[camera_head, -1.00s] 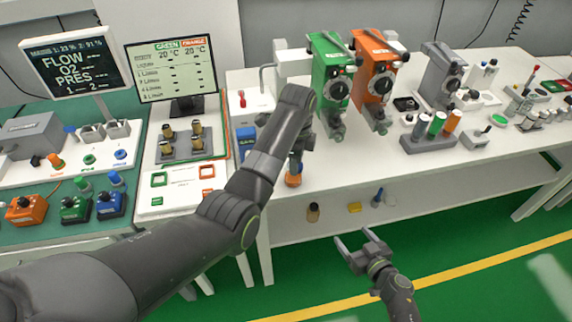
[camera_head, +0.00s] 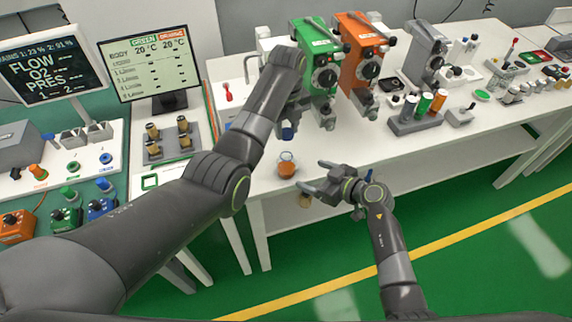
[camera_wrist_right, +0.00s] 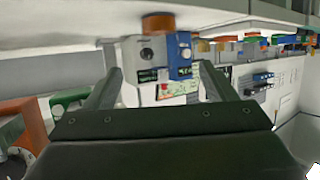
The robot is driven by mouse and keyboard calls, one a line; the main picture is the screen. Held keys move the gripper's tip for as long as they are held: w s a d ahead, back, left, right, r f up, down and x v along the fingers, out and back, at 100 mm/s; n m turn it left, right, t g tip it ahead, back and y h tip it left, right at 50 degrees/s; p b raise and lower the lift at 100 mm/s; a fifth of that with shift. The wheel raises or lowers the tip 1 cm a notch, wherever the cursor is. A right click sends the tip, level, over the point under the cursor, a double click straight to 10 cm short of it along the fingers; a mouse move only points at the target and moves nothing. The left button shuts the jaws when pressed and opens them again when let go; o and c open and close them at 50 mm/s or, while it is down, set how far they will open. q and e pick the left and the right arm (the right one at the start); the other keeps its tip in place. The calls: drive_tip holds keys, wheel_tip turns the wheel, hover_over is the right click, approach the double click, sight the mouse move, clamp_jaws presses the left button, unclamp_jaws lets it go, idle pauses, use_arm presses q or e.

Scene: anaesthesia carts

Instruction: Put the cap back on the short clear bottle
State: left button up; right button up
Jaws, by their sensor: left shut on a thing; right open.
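The short clear bottle (camera_head: 286,166), with orange contents, stands uncapped near the front edge of the white table. My left gripper (camera_head: 289,118) is above it, shut on a small blue cap (camera_head: 288,131). The cap is apart from the bottle, with a visible gap; the arm partly hides the fingers. My right gripper (camera_head: 323,181) is open and empty, just right of the bottle, fingers pointing toward it. In the right wrist view, the bottle's orange part (camera_wrist_right: 158,22) shows at the top, ahead of the two spread fingers (camera_wrist_right: 160,85).
The white table (camera_head: 340,150) is clear right of the bottle. Green (camera_head: 318,65) and orange (camera_head: 360,55) units stand behind. A grey rack (camera_head: 415,122) of coloured cylinders is to the right. A screen (camera_head: 150,65) stands at the left.

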sight(285, 164)
drive_tip(key=shift+x, duration=6.1)
drive_tip(key=shift+f, duration=0.15)
drive_tip(key=shift+c, duration=0.5)
drive_tip(key=c, duration=1.4)
use_arm(q)
drive_tip(key=shift+f, duration=2.5)
drive_tip(key=shift+a, duration=0.1)
drive_tip(key=shift+f, duration=0.9)
drive_tip(key=shift+f, duration=0.55)
